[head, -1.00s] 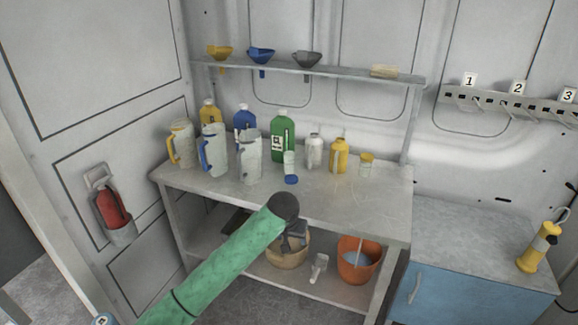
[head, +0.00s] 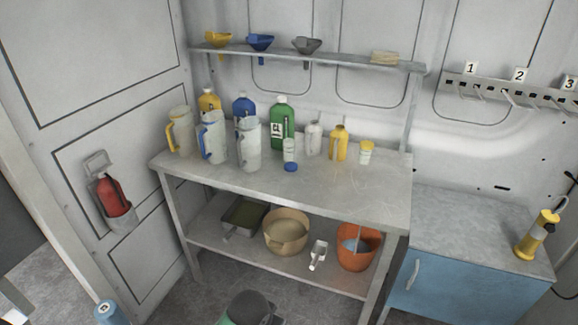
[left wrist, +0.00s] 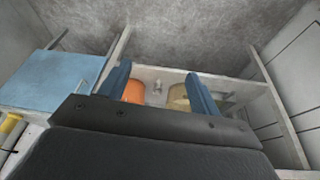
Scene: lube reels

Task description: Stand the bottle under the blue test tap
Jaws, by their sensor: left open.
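A small clear bottle (head: 289,150) stands upright near the front of the workbench (head: 345,190), without a cap. A blue cap (head: 291,167) lies just in front of it. I cannot tell for sure which bottle the task names; several others stand on the bench. No blue test tap shows. My left arm's green and dark end is low at the bottom of the head view, where its gripper is hidden. In the left wrist view my left gripper (left wrist: 158,72) is open and empty, its blue fingers apart. My right gripper is not in view.
Measuring jugs (head: 248,145) and a green bottle (head: 282,125) crowd the bench's left and middle; its right front is clear. A blue cabinet (head: 450,280) stands right.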

